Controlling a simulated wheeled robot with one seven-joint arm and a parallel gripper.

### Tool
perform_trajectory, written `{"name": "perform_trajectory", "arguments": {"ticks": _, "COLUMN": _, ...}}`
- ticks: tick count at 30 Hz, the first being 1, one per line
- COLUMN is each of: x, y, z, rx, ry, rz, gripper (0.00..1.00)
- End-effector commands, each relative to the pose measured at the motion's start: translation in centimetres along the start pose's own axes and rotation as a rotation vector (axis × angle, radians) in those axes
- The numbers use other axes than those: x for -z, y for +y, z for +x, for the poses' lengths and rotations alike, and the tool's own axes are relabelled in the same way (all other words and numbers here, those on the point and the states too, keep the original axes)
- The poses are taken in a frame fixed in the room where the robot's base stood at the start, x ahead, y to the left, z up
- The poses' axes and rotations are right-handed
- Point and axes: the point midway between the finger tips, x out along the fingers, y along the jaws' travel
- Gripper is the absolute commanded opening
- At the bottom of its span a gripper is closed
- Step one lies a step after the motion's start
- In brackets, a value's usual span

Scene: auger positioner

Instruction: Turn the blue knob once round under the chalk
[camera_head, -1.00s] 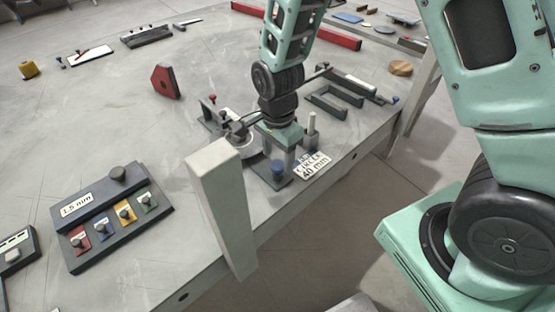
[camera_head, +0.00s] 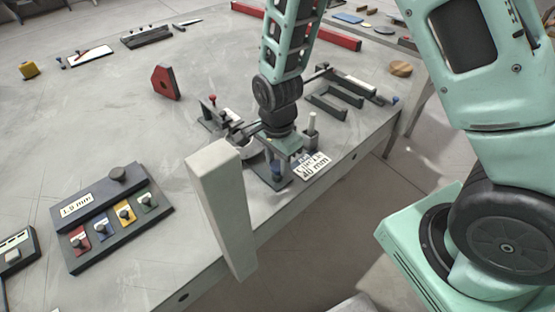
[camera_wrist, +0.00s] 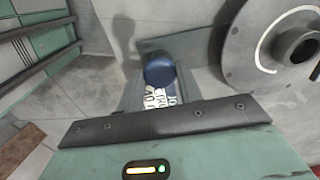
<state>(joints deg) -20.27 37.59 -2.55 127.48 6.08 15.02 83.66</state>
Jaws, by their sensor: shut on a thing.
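The blue knob (camera_head: 277,170) stands on a dark plate near the table's front edge, and it also shows in the wrist view (camera_wrist: 160,70). My gripper (camera_head: 281,166) points down over it, shut on the knob. In the wrist view my gripper's body covers the lower part of the picture. I cannot make out the chalk for certain.
A light post (camera_head: 222,205) stands in front of the disc. A card reading 40 mm (camera_head: 312,166) lies right of the knob, and a grey peg (camera_head: 311,125) stands behind the card. A panel with coloured buttons (camera_head: 118,215) is at the left. A red block (camera_head: 165,82) lies farther back.

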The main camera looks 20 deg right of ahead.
Motion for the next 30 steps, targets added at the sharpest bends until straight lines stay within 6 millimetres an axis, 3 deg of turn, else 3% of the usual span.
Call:
{"name": "perform_trajectory", "arguments": {"ticks": 8, "x": 0.03, "y": 0.0, "z": -0.12, "rx": -0.001, "ry": 0.0, "rz": -0.118, "gripper": 0.13}}
{"name": "perform_trajectory", "arguments": {"ticks": 30, "x": 0.03, "y": -0.03, "z": -0.12, "rx": 0.0, "ry": 0.0, "rz": -0.764, "gripper": 0.13}}
